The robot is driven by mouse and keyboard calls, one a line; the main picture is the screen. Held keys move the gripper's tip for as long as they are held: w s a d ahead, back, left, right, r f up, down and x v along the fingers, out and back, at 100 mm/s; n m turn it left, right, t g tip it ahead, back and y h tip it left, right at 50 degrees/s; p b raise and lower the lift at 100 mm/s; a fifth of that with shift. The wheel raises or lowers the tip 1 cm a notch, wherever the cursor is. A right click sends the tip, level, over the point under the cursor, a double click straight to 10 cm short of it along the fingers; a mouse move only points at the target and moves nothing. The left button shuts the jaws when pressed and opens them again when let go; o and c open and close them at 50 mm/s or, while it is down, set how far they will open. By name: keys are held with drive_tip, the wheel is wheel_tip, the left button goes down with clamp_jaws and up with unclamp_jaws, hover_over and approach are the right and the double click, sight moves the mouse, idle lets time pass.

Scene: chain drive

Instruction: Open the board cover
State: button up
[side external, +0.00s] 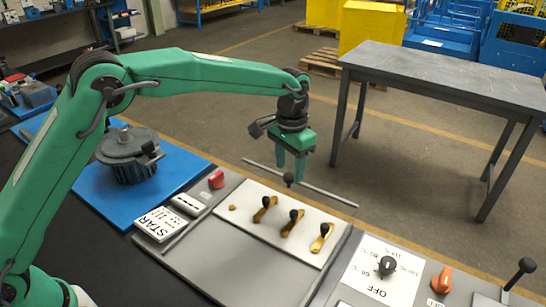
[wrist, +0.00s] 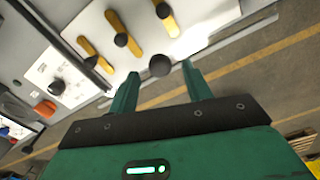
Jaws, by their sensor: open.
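The board (side external: 285,252) is a white plate with several yellow levers tipped with black knobs, set in a grey console; it also shows in the wrist view (wrist: 205,20). I cannot make out a clear cover panel over it. A thin grey bar (side external: 330,195) runs along the board's far side, with a dark round knob (side external: 289,180) at its middle. My gripper (side external: 290,180) points down over this knob, fingers apart. In the wrist view the knob (wrist: 160,65) shows between and just beyond my open fingertips (wrist: 160,78). I cannot tell whether they touch it.
A red switch (side external: 216,180) and a START label (side external: 160,224) are left of the board. A black dial (side external: 387,265) marked OFF and an orange knob (side external: 442,280) are to the right. A motor (side external: 130,155) stands on a blue mat (side external: 180,172). A grey table (side external: 460,75) stands behind.

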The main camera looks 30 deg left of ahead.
drive_tip(key=shift+f, duration=0.9)
clamp_jaws()
drive_tip(key=shift+s, duration=0.1)
drive_tip(key=s, duration=1.5)
drive_tip(key=shift+s, duration=0.4)
drive_tip(key=shift+r, duration=0.1)
unclamp_jaws()
